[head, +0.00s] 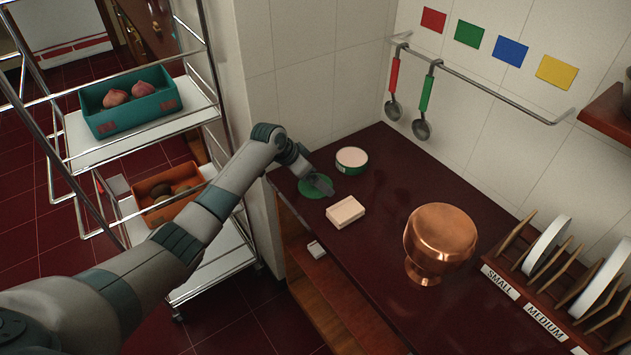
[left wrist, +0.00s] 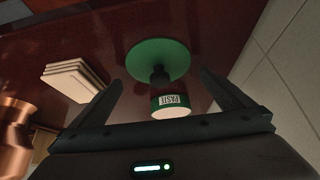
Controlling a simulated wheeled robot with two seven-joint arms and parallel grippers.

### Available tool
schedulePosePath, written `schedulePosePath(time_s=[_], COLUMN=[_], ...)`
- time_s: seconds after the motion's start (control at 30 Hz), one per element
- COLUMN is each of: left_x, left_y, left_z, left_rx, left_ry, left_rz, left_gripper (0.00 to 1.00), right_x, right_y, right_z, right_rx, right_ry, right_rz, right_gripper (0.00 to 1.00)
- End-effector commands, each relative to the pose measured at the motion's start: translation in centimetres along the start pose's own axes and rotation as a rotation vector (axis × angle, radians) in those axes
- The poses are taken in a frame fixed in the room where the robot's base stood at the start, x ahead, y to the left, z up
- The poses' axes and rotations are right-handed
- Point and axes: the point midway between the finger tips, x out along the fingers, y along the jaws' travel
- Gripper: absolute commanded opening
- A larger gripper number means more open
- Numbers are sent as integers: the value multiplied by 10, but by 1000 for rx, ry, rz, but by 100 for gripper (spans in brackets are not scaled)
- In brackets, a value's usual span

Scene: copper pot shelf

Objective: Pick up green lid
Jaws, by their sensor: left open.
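The green lid (head: 308,190) is a round disc with a dark knob, lying on the dark red counter near its left end. It also shows in the left wrist view (left wrist: 145,58), where its knob (left wrist: 159,78) points toward the camera. My left gripper (head: 326,187) is over the lid and partly hides it. In the left wrist view the left gripper (left wrist: 160,82) has its fingers spread, with the knob seen between them and no contact visible. A round green and white tub (head: 351,161) stands just behind the lid; its label (left wrist: 171,100) shows in the left wrist view. My right gripper is not in view.
A pale block (head: 345,211) lies in front of the lid. A copper pot (head: 438,240) stands farther right, beside a plate rack (head: 530,290). Ladles (head: 424,105) hang from a wall rail. A wire shelf (head: 145,145) with crates stands left.

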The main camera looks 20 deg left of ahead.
Motion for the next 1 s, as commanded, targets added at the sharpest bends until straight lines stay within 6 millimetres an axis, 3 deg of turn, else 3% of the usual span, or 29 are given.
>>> schedulePosePath(time_s=[0.2,0.67,0.87,1.0], left_x=[14,14,14,14], left_y=[0,0,0,0], left_z=[0,0,0,0], left_rx=[0,0,0,0], left_ry=[1,1,1,1], left_rz=[-1,-1,-1,-1], left_gripper=[100,100,60,60], right_x=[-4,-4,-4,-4], right_y=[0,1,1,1], right_z=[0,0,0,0], right_rx=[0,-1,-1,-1], right_ry=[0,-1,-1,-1], right_rz=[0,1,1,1], right_gripper=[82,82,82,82])
